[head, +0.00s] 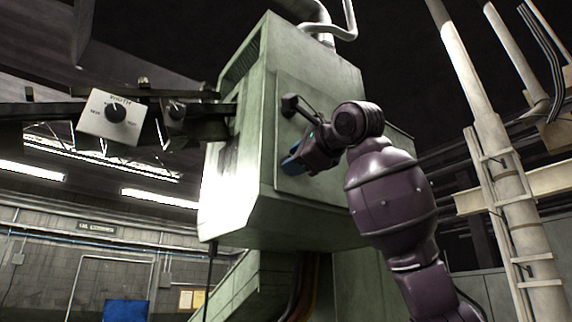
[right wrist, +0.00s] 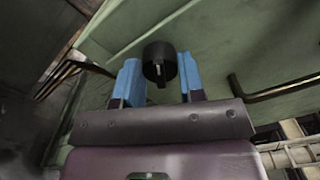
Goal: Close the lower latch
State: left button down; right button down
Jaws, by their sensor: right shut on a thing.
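The green machine cabinet (head: 300,75) has a panel door (head: 310,100) on its right-hand face. A dark latch handle (head: 297,105) sticks out near the door's upper left edge. My right gripper (head: 291,163) is lower on the same face, its blue fingers at the door's left side. In the right wrist view, a black round knob, the lower latch (right wrist: 159,58), sits between the two blue fingers, which are shut on it. In the head view the gripper hides this latch. My left gripper is not in view.
A control plate with a black dial (head: 115,112) hangs on a dark beam at the left. A pale pole and ladder (head: 510,190) stand at the right. Bent dark bars (right wrist: 275,88) show beside the fingers in the right wrist view.

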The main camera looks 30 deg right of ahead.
jog(key=n+p, duration=0.1)
jog(key=n, duration=0.5)
jog(key=shift+n+p, duration=0.4)
jog(key=c, duration=0.5)
grip_release()
